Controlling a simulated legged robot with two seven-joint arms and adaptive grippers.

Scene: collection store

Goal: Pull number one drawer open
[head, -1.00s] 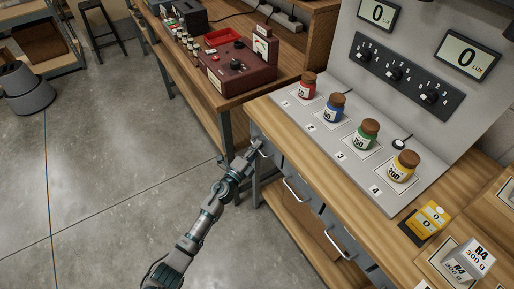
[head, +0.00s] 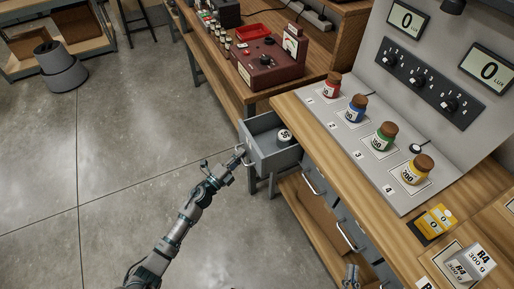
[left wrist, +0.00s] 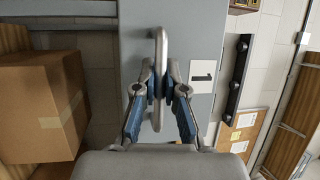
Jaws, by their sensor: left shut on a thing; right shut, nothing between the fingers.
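The number one drawer (head: 262,162) is grey and stands pulled out from the left end of the workbench. A small round white-topped weight (head: 284,136) with dark markings sits inside it. In the left wrist view the drawer front (left wrist: 195,35) carries a label with a 1 (left wrist: 203,77). My left gripper (head: 241,155) is at the drawer front, shut on its metal handle (left wrist: 161,50), with one finger on each side of the bar. My right gripper (head: 352,274) is shut and empty at the bottom edge of the head view, beside the bench front.
Other drawer handles (head: 313,182) line the bench front to the right. Four numbered spots on the grey panel (head: 340,125) hold jars. The floor left of the drawer is clear.

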